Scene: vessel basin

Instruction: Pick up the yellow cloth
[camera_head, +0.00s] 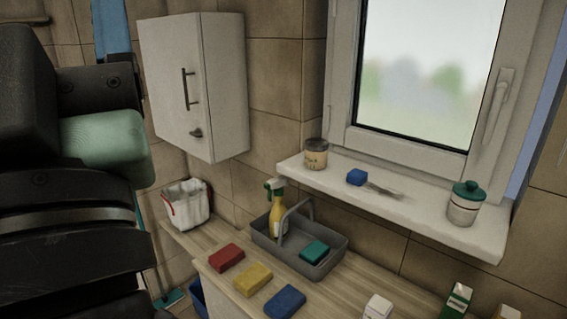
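The yellow cloth (253,278) is a small folded, block-like piece. It lies flat on the wooden counter (345,300), between a red folded cloth (226,257) and a blue one (285,301), with nothing on top of it. Dark links of my arm, with a pale green part, fill the left of the head view close to the camera. My gripper's fingertips do not show, so its place relative to the cloth cannot be told.
A white bucket (186,204) stands left. White and green cartons stand at lower right. The windowsill (425,215) and wall cabinet (222,90) jut out above.

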